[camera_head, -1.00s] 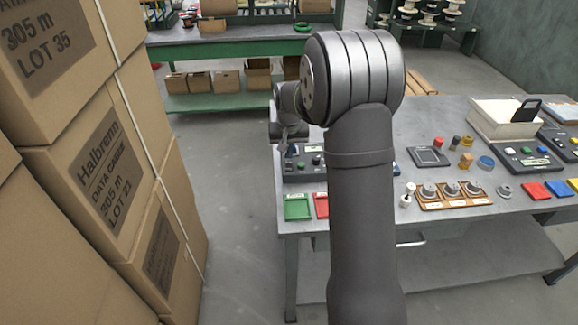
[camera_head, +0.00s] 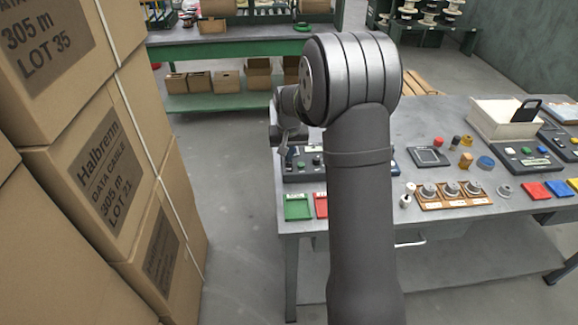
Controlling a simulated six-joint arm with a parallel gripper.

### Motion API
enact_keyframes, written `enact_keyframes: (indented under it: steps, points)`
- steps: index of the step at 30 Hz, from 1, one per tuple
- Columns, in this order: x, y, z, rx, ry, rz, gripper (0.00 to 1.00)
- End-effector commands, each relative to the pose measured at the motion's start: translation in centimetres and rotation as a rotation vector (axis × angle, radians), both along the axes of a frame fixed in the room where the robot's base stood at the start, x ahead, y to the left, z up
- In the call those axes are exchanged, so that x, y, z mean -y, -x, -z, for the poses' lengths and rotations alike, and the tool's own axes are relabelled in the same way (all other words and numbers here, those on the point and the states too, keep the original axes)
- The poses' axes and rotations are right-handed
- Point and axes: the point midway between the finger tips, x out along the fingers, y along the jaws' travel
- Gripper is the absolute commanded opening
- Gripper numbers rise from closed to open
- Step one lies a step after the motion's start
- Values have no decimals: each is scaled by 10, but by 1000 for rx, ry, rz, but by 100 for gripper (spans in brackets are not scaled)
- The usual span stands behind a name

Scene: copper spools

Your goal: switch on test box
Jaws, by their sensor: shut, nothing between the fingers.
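A dark box with small buttons and a green one (camera_head: 301,170) sits at the left end of the grey table, partly hidden by my arm. A second dark box with a green button (camera_head: 528,158) sits at the right. I cannot tell from labels which is the test box. My gripper (camera_head: 284,151) is shut and empty, pointing down at the left end of the left box. Whether its tips touch the box or a control on it is too small to tell.
Green (camera_head: 298,207) and red (camera_head: 321,205) trays lie at the table's front left. A wooden strip with knobs (camera_head: 452,194) and a white bin (camera_head: 497,118) stand farther right. Stacked cartons (camera_head: 70,140) fill the left side. Open floor lies between them and the table.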

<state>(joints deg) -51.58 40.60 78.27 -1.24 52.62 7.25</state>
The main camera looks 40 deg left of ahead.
Motion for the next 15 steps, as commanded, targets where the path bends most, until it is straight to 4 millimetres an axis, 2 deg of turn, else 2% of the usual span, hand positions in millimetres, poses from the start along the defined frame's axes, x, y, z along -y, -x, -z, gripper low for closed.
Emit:
enact_keyframes:
  steps: [15]
  points:
    - [0,0,9,-1,1,0,0]
